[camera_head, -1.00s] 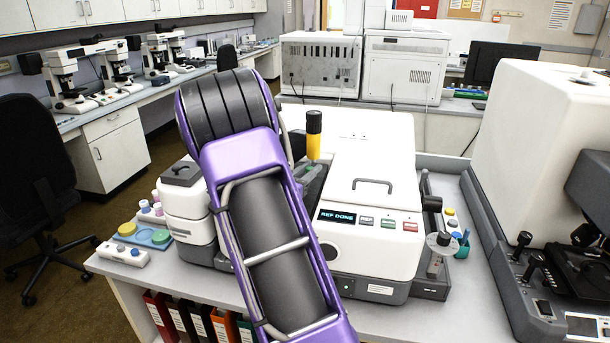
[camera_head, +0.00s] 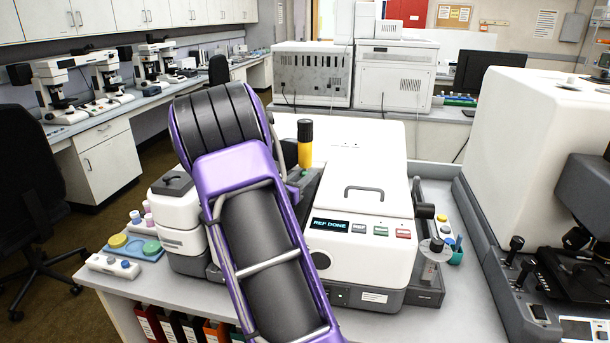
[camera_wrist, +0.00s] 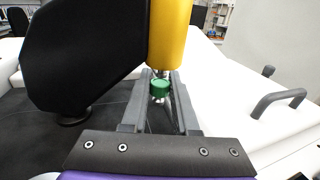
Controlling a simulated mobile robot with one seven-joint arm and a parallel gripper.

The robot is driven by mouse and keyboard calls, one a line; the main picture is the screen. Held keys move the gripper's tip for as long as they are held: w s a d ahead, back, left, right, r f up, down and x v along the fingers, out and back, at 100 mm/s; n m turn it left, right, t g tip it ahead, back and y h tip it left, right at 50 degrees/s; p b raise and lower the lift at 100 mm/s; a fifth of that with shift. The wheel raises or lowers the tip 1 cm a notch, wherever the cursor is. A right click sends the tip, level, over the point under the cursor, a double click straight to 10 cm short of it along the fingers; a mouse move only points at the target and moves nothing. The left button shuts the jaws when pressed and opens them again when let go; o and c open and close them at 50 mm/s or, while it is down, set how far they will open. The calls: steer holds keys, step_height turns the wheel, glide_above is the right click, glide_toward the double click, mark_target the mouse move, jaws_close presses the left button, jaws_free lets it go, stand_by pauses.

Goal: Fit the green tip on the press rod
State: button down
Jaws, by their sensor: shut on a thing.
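The green tip (camera_wrist: 160,88) is a short green cylinder in the wrist view. My gripper (camera_wrist: 162,79) is shut on it, with its grey fingers on either side. The tip is just under the lower end of a yellow cylinder (camera_wrist: 171,35). A small metallic piece shows between them, possibly the press rod; I cannot tell whether it touches the tip. In the head view the yellow cylinder (camera_head: 305,153) stands upright with a black top, behind my purple arm.
A white instrument (camera_head: 360,225) reading "REF DONE" is right of my arm. Its grey lid handle (camera_wrist: 278,101) is at right in the wrist view. A large black part (camera_wrist: 85,55) stands close on the left. A blue tray (camera_head: 133,246) with coloured discs is at the bench's left.

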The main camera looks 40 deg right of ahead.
steer(key=c, duration=1.2)
jaws_free()
steer(key=shift+c, duration=0.2)
steer(key=shift+s+a+r, duration=0.1)
steer(key=shift+r, duration=0.15)
steer(key=shift+c, duration=0.5)
steer(key=o, duration=0.4)
steer(key=shift+c, duration=0.2)
steer(key=shift+f, duration=0.15)
steer(key=shift+f+b, duration=0.55)
steer(key=shift+b, duration=0.1)
